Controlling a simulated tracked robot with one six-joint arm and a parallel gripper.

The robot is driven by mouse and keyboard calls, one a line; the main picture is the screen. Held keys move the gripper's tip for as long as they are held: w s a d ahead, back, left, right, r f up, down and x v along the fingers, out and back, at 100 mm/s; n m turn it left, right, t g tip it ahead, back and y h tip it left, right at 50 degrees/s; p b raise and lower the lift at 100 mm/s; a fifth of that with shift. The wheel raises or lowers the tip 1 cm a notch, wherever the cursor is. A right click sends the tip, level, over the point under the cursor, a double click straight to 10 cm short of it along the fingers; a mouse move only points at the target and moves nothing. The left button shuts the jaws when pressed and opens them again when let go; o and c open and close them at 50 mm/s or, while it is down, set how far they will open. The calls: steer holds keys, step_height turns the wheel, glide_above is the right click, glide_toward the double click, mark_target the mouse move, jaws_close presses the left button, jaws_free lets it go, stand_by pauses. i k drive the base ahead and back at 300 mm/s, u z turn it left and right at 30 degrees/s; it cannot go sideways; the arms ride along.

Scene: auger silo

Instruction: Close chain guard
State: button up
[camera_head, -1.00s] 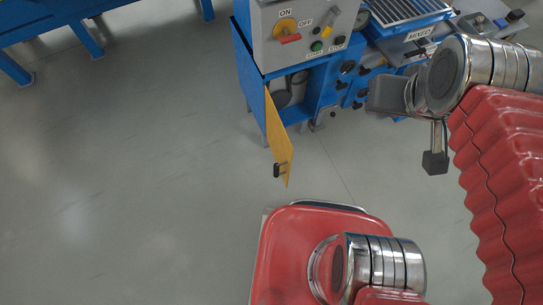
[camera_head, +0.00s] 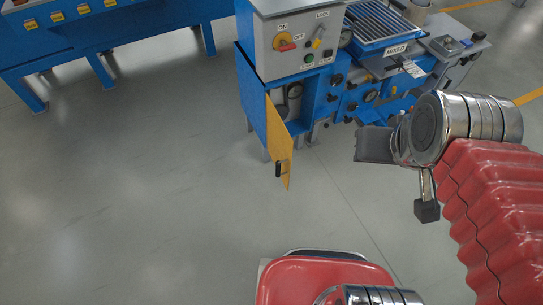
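The chain guard is a yellow hinged door (camera_head: 280,138) on the front of the blue cabinet (camera_head: 252,100). It stands open, swung out toward me, with a black handle (camera_head: 278,170) near its lower free edge. Through the opening a grey rounded part (camera_head: 294,91) shows; the rest of the inside is hidden. My gripper (camera_head: 427,209) is at the right of the picture, apart from the guard and to the right of its handle. A dark tip on a metal stalk hangs there. I cannot tell whether the fingers are open or shut.
A grey control box (camera_head: 292,45) with a yellow-red switch and buttons sits on the cabinet. A blue machine labelled MIXED (camera_head: 385,60) adjoins it on the right. A blue bench (camera_head: 100,45) stands at the upper left. The grey floor (camera_head: 130,190) left of the guard is clear.

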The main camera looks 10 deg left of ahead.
mark_target(279, 144)
steer(key=u, duration=0.55)
steer(key=i, duration=0.95)
steer(key=u, duration=1.85)
